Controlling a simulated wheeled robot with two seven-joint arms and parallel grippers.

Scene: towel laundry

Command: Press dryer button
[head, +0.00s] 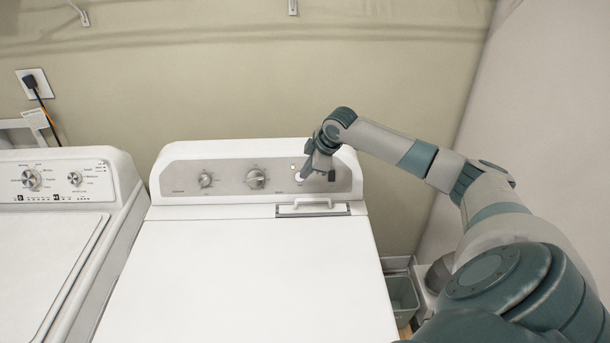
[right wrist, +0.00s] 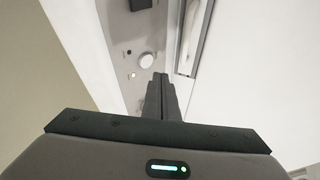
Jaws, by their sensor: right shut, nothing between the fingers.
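The white dryer (head: 250,270) stands in the middle of the head view, with a grey control panel (head: 230,177) along its back. Two knobs (head: 256,179) sit on the panel. The round white button (right wrist: 147,60) shows on the panel in the right wrist view, just beyond my fingertips. My right gripper (head: 304,174) is shut and empty, its fingertips at the right part of the panel. It also shows in the right wrist view (right wrist: 160,78), with the tips close to the button; I cannot tell whether they touch it. My left gripper is not in view.
A white washer (head: 50,250) stands to the left. A white handle (head: 312,204) lies at the dryer's top right, close below my right gripper. A grey-green bin (head: 402,297) is on the floor at right. The dryer's top is clear.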

